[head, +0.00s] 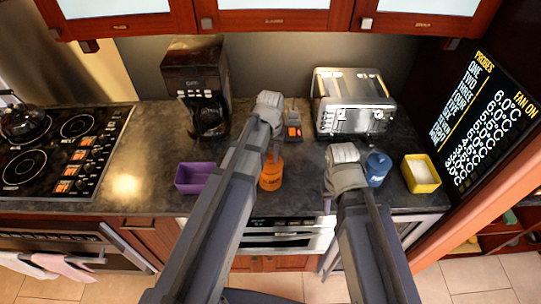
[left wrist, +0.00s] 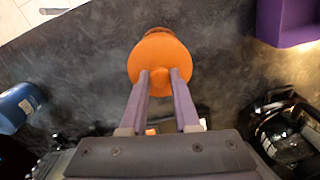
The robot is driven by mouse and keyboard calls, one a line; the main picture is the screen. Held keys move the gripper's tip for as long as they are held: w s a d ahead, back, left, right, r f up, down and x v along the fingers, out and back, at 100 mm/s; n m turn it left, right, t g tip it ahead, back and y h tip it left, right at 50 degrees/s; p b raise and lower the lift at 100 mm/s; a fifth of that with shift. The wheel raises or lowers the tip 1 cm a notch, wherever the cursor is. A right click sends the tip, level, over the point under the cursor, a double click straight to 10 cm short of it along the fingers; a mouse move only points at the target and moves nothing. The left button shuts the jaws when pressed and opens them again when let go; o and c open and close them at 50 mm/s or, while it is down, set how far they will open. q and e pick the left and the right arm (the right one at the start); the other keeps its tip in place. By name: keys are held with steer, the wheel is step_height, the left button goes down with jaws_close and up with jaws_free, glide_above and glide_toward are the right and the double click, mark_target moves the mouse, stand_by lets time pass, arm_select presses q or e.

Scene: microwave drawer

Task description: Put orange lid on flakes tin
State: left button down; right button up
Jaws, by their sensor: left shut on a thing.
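My left gripper (head: 275,153) is shut on the knob of the orange lid (left wrist: 160,56). In the left wrist view the gripper (left wrist: 160,78) has its two purple fingers on either side of the knob. The orange flakes tin (head: 270,178) stands upright on the dark counter, directly under the lid. A brownish rim shows past the lid's far edge in the wrist view. I cannot tell whether the lid rests on the tin or hovers just above it. My right arm's wrist is right of the tin; its fingers are mostly hidden.
A blue tin (head: 377,169) and a yellow box (head: 421,174) stand at right. A purple box (head: 194,178) is at left. A coffee maker (head: 199,85), a small device with an orange display (head: 292,130) and a toaster (head: 351,103) stand behind. The counter's front edge is close.

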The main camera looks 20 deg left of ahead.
arm_select(q)
steer(key=shift+f+b, duration=0.4)
stand_by(0.9)
stand_by(0.4)
steer(key=shift+c, duration=0.4)
jaws_free()
steer(key=shift+r, duration=0.1)
steer(key=shift+r+p, duration=3.45)
steer(key=shift+p, duration=0.1)
